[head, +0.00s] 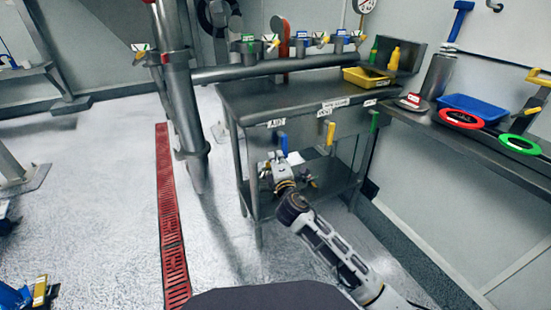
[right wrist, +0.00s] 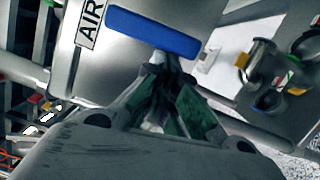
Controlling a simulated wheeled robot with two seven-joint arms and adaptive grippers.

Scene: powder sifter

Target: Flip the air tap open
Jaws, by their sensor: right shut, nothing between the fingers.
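The air tap has a blue lever (head: 284,144) that hangs down from the front of the steel bench, below the AIR label (head: 276,123). In the right wrist view the blue lever (right wrist: 152,32) lies across the top, beside the AIR label (right wrist: 90,22). My right gripper (head: 281,163) is at the lever's lower part in the head view. In the right wrist view its fingers (right wrist: 163,72) are shut and empty, with their tips close beside the lever. I cannot tell whether they touch it. My left gripper is not in view.
A yellow lever (head: 329,134) and a green lever (head: 374,121) hang further right on the same bench front. The bench has a lower shelf (head: 330,178). A thick vertical pipe (head: 184,110) stands at its left. A side counter (head: 470,140) runs along the right wall.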

